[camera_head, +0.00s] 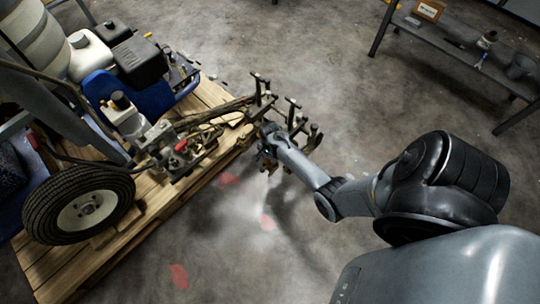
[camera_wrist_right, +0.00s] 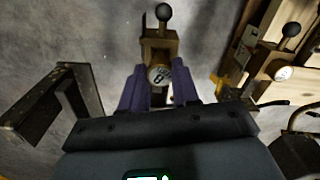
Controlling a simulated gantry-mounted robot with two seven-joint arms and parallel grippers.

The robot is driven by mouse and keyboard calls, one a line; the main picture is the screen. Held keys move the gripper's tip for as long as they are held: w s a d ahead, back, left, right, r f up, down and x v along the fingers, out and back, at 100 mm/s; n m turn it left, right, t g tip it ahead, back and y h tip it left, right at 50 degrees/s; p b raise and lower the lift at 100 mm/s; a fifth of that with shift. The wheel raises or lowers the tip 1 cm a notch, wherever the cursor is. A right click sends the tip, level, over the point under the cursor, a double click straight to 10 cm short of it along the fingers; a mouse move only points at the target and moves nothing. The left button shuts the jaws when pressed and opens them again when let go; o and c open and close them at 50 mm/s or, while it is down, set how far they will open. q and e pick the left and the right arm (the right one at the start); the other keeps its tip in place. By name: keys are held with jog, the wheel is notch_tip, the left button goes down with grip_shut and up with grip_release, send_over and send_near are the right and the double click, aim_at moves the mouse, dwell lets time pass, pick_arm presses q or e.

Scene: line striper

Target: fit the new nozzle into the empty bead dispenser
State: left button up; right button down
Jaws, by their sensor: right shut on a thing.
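The nozzle shows in the right wrist view as a round pale face with a dark mark (camera_wrist_right: 159,75). My right gripper (camera_wrist_right: 160,88), with purple fingers, is shut on it. Right behind it is a brown bead dispenser block with a ball-topped lever (camera_wrist_right: 160,40); I cannot tell how deep the nozzle sits in it. A second similar dispenser (camera_wrist_right: 268,62), with a ball lever and its own round face, is at the right. In the head view my right gripper (camera_head: 270,158) is small at the striper's arm end, and its fingertips are hard to see. My left gripper is not in view.
The line striper (camera_head: 140,60) stands on a wooden pallet (camera_head: 75,262) at left. Its metal bars with knobs (camera_head: 290,112) stick out close to my right gripper. A dark bracket (camera_wrist_right: 50,105) is left of the fingers. A workbench (camera_head: 460,50) stands at upper right.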

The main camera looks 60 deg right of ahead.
jog(key=shift+f+b, duration=0.45)
jog(key=shift+f, duration=0.2)
jog(key=shift+f+b, duration=0.5)
jog(key=shift+f, duration=0.2)
jog(key=c, duration=0.8)
grip_release()
jog(key=o, duration=0.4)
jog(key=shift+c, duration=0.2)
notch_tip(320, 180, up, 4)
jog(key=p, duration=0.4)
jog(key=shift+f, duration=0.15)
jog(key=shift+r+p, duration=1.65)
jog(key=shift+p, duration=0.45)
